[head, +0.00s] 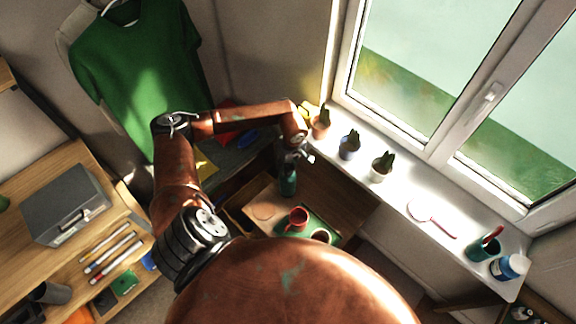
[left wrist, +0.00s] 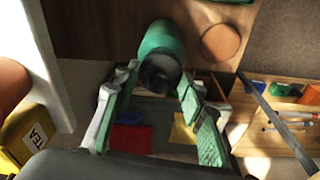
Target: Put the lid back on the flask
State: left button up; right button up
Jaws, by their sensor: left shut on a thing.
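The green flask (head: 288,183) stands on the small wooden table in the head view. In the left wrist view the flask (left wrist: 162,40) shows from above at the top centre. My left gripper (head: 296,160) is right above the flask, and its fingertips (left wrist: 158,82) are on both sides of a dark lid (left wrist: 159,74). The gripper is shut on this lid, which lines up with the flask's top. I cannot tell whether the lid is seated or slightly above it. My right gripper is not in view.
A round brown coaster (left wrist: 221,43), a red mug (head: 297,218) and another cup (head: 321,236) are near the flask. A yellow tea box (left wrist: 27,136) stands at the wrist view's left. Potted plants (head: 349,145) line the windowsill (head: 400,198). The table (head: 340,200) has bare room right of the flask.

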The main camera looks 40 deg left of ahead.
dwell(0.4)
pick_arm(q)
jog(key=o, duration=1)
jog(key=shift+o, duration=0.5)
jog(key=o, duration=0.4)
jog(key=shift+r, duration=0.15)
jog(key=shift+r+p, duration=0.6)
jog(key=shift+r, duration=0.55)
jog(key=shift+r+p, duration=0.9)
jog(key=shift+r, duration=1.3)
jog(key=shift+c, duration=0.3)
